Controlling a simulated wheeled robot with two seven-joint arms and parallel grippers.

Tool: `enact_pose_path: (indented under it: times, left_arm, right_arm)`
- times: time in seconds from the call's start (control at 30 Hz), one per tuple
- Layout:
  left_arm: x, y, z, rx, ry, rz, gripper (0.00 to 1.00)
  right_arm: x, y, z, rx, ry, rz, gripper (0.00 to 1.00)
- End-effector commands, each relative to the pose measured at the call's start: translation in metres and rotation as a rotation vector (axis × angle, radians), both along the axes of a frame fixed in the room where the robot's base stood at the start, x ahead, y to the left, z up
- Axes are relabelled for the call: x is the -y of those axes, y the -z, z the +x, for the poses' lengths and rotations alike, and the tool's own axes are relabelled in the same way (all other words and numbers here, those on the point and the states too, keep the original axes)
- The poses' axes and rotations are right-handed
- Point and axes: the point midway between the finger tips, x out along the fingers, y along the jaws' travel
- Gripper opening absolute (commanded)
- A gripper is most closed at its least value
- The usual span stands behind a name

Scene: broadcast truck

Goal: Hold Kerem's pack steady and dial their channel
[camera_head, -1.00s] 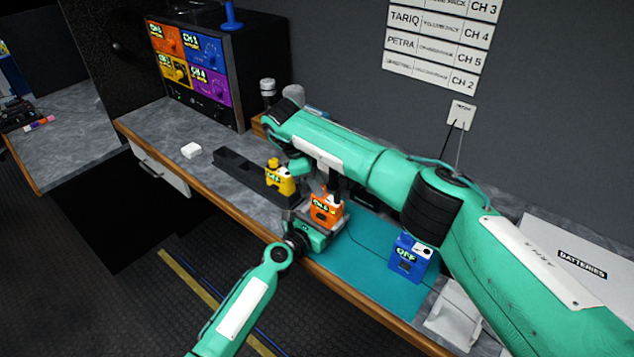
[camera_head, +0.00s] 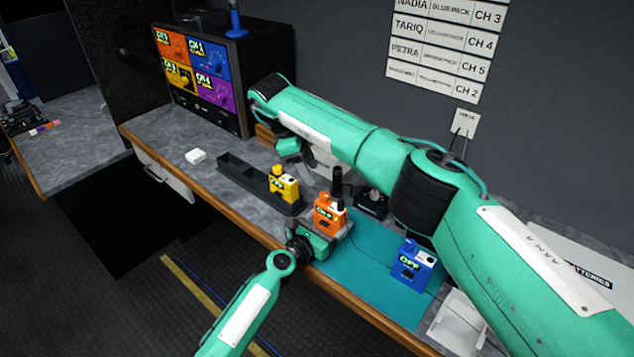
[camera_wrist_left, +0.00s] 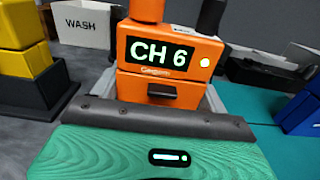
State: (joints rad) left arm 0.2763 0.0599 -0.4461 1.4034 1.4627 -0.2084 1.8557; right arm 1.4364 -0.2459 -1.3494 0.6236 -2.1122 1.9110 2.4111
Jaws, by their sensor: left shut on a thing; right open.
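An orange pack (camera_head: 327,213) stands upright at the left edge of the teal mat (camera_head: 370,280). My left gripper (camera_head: 322,236) is shut on the pack low down from the front. Kerem's name is not readable on the wall list (camera_head: 438,50).
A yellow pack (camera_head: 284,188) stands in a black rack (camera_head: 236,172). A white WASH box (camera_wrist_left: 82,24) is behind. A monitor unit (camera_head: 205,75) stands at the back left. The bench's left part is fairly clear.

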Motion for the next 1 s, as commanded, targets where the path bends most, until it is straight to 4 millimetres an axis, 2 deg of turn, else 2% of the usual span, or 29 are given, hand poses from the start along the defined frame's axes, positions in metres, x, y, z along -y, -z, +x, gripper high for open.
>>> enact_pose_path:
  times: [0.1, 0.3, 0.7, 0.73, 0.83, 1.0]
  left_arm:
    - [0.0, 0.001, 0.0, -0.002, 0.001, 0.0, 0.48]
    - [0.0, 0.001, 0.0, -0.002, 0.001, 0.0, 0.48]
    - [0.0, 0.001, 0.0, -0.002, 0.0, 0.0, 0.48]
    - [0.0, 0.001, 0.0, -0.002, 0.0, 0.0, 0.8]
    - [0.0, 0.001, 0.0, -0.001, 0.0, 0.0, 1.0]
    - [0.0, 0.0, 0.0, -0.001, 0.0, 0.001, 1.0]
  right_arm:
    - [-0.009, -0.021, 0.0, 0.001, 0.001, -0.001, 0.46]
    - [-0.016, -0.038, 0.001, 0.0, 0.001, -0.001, 0.46]
    - [-0.016, -0.04, 0.001, 0.0, 0.001, 0.0, 0.46]
    - [-0.016, -0.04, 0.001, 0.0, 0.001, 0.0, 0.46]
    - [-0.016, -0.04, 0.001, 0.0, 0.001, 0.0, 0.46]
    - [-0.016, -0.04, 0.001, 0.0, 0.001, 0.0, 0.46]
